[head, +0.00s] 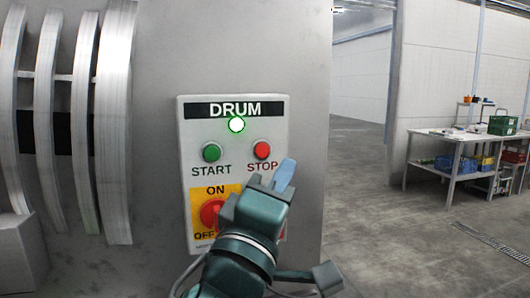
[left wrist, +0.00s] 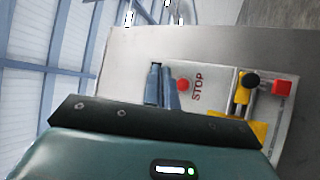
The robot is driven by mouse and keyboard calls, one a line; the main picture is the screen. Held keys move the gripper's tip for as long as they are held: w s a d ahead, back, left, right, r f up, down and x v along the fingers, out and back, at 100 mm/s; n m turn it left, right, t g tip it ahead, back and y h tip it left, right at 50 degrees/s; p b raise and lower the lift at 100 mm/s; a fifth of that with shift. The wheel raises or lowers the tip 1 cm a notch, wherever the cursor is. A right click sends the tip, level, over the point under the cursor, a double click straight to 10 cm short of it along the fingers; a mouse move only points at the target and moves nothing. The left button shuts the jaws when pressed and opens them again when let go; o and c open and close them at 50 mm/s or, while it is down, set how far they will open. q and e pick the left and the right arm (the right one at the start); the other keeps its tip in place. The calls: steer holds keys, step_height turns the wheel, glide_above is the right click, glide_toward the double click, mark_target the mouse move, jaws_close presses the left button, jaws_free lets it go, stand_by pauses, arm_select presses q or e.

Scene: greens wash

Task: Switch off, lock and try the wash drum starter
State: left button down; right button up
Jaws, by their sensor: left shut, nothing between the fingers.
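The drum starter panel (head: 236,165) is on a grey metal cabinet. Its lamp (head: 237,125) glows green. The green START button (head: 211,152) and red STOP button (head: 262,150) sit below it. The red rotary switch (head: 209,214) is on a yellow ON/OFF plate, partly hidden by my arm, so I cannot tell its setting. My left gripper (head: 286,172) is shut and empty, its tips just below and right of STOP. In the left wrist view the fingers (left wrist: 161,86) are beside the STOP button (left wrist: 183,85); contact is unclear. My right gripper is out of view.
Red and black parts (left wrist: 281,88) stand out from the panel in the left wrist view; I cannot tell what they are. Curved metal bands (head: 115,120) flank the panel at left. A worktable with crates (head: 460,145) stands far right; the floor between is clear.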

mark_target(262, 150)
arm_select(q)
steer(key=shift+w+a, duration=0.45)
steer(key=shift+w, duration=0.95)
steer(key=shift+w+a, duration=0.5)
steer(key=shift+w, duration=0.9)
steer(key=shift+w+a, duration=0.45)
steer(key=shift+w, duration=0.95)
